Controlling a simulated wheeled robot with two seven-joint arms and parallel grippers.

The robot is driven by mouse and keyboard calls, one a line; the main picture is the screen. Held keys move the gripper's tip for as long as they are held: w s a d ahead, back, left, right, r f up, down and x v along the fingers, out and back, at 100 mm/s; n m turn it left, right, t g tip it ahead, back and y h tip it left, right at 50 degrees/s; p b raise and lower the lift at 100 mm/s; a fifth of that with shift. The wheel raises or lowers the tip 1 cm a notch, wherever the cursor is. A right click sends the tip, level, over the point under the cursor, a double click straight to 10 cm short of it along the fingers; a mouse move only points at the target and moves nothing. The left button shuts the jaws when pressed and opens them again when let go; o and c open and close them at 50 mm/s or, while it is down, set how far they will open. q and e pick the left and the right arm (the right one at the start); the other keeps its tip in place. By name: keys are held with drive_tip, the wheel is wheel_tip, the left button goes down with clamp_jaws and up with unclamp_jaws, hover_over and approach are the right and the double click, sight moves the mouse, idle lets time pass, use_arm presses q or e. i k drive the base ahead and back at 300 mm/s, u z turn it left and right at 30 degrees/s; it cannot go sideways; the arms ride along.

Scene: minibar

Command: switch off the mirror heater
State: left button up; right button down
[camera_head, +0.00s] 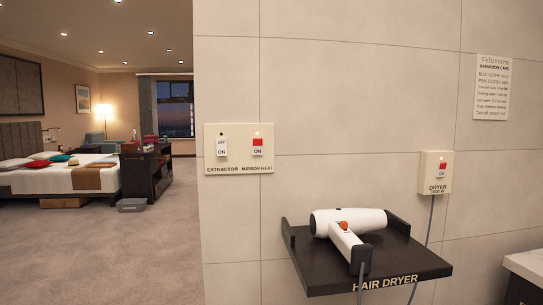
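The mirror heat switch (257,147) is the right one of two rockers on a cream panel (239,169) on the tiled wall. It shows red at its upper part, "ON" below, and a small light above it. "MIRROR HEAT" is printed under it. The extractor switch (222,147) beside it is white, with "OFF" above and "ON" below, and a dark dot above it. Neither of my grippers shows in the head view.
A dark shelf (314,273) marked "HAIR DRYER" juts from the wall below right, holding a white hair dryer (345,222). A dryer switch box (434,173) with a red rocker and cord hangs above. A care sign (491,88) is at right. Open floor (150,255) lies left, towards a bed (60,179).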

sight(257, 144)
drive_tip(key=z, duration=0.55)
drive_tip(key=k, duration=1.25)
drive_tip(key=z, duration=0.05)
drive_tip(key=i, duration=0.55)
drive_tip(key=u, duration=0.9)
drive_tip(key=i, duration=1.45)
drive_tip(key=z, duration=0.75)
